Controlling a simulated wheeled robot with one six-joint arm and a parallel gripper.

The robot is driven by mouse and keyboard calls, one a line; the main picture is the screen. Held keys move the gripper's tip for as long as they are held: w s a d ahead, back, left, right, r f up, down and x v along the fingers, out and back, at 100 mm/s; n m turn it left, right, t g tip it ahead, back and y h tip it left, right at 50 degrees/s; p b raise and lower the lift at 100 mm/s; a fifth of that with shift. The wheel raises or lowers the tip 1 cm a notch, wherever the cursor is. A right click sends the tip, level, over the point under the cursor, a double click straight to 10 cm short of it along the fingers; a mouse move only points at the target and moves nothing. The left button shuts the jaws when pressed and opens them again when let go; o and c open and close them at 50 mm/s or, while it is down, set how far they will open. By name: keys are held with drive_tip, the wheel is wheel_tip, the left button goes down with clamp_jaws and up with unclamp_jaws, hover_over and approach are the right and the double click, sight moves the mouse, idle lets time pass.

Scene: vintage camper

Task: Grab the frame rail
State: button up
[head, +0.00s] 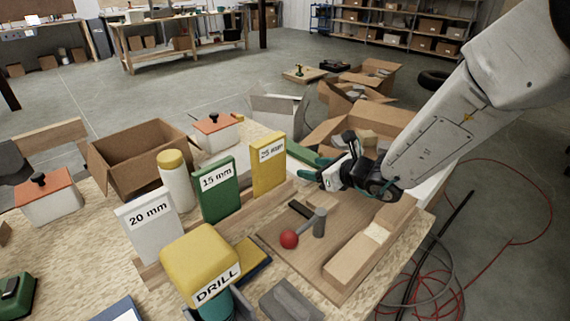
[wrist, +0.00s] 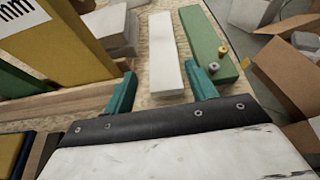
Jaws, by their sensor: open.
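A long pale bar (wrist: 165,58), which I take for the frame rail, lies flat on the pale speckled worktop in the wrist view. My gripper (wrist: 159,80) is open and empty. Its two teal fingers stand apart, with the near end of the bar showing between and beyond them; the gap in height cannot be told. In the head view my gripper (head: 314,168) is over the far right part of the bench, and I cannot make out the bar there.
A green strip (wrist: 205,42) with two small knobs lies close to the right of the bar. A yellow 25 mm block (head: 268,165) and a green 15 mm block (head: 216,190) stand left of my gripper. A wooden board (head: 305,265) is nearer. Open cardboard boxes (head: 375,72) lie beyond.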

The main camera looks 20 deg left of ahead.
sight(293, 166)
drive_tip(key=shift+m, duration=0.3)
drive_tip(key=x, duration=0.8)
drive_tip(key=shift+w+f, duration=0.2)
drive_tip(key=shift+f, duration=0.1)
drive_tip(key=c, duration=0.8)
